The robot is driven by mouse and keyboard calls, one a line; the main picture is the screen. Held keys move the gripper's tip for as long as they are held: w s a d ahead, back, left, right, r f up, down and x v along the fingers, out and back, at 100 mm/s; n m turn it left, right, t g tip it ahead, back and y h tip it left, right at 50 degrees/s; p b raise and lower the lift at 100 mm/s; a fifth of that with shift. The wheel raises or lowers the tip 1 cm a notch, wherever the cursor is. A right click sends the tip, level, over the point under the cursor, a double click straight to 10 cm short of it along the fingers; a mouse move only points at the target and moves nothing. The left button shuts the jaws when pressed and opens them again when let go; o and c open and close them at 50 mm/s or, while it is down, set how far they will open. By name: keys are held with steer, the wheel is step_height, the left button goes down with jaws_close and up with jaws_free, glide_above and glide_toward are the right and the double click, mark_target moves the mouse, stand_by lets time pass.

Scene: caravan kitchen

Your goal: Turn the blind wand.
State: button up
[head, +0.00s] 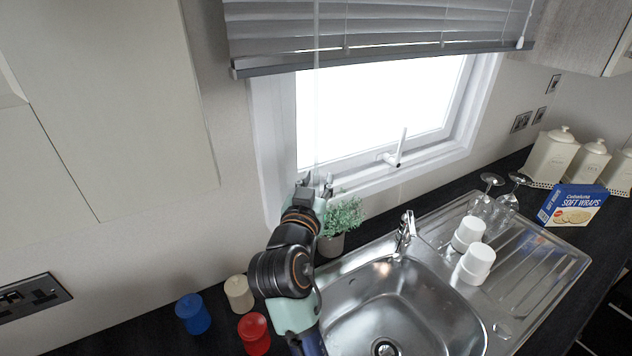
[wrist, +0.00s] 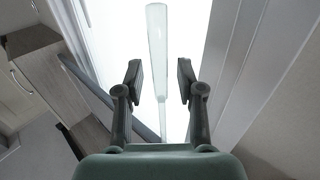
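The blind wand (head: 316,100) is a thin, pale, see-through rod hanging down in front of the left part of the window. Its lower end is near my gripper (head: 314,182) in the head view. In the wrist view the wand (wrist: 157,45) has a thicker near section and a thinner stem, and it lines up between my two open fingers (wrist: 159,80). A gap shows on each side, and neither finger visibly touches it. How deep it sits between the fingers is hard to tell. The grey slatted blind (head: 380,25) is raised above the bright window.
A potted plant (head: 343,220) stands just right of my gripper, beside the sink (head: 400,310) and tap (head: 405,232). Blue (head: 193,313), cream (head: 239,294) and red (head: 254,333) canisters stand left of my arm. The window handle (head: 397,150) sticks out to the right.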

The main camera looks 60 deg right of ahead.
jaws_close()
steer(key=shift+t, duration=0.3)
steer(key=n+t+p, duration=0.1)
steer(key=n+t+y+p, duration=0.1)
steer(key=t, duration=0.1)
steer(key=n+t+p, duration=0.1)
steer(key=p, duration=0.1)
steer(key=shift+s+r+y, duration=0.1)
steer(key=shift+r+y, duration=0.15)
steer(key=shift+y, duration=0.15)
steer(key=n+t+y+p, duration=0.1)
steer(key=n+t+y, duration=0.1)
steer(key=n+t, duration=0.1)
steer(key=shift+d+f+t+p, duration=0.1)
steer(key=shift+t+p, duration=0.2)
steer(key=shift+p, duration=0.05)
steer(key=shift+f+n+t+y+b, duration=0.25)
steer(key=shift+n+t+y+b, duration=0.2)
steer(key=shift+n+t+y, duration=0.65)
steer(key=y+b, duration=0.1)
steer(key=n+t+y+b, duration=0.2)
steer(key=y, duration=0.1)
steer(key=shift+f, duration=0.25)
steer(key=n+t+y+b, duration=0.1)
steer(key=n+y+b, duration=0.1)
steer(key=y, duration=0.1)
steer(key=n+y+b, duration=0.2)
steer(key=b, duration=0.1)
steer(key=shift+r+t+y, duration=0.2)
steer(key=shift+t+y, duration=0.2)
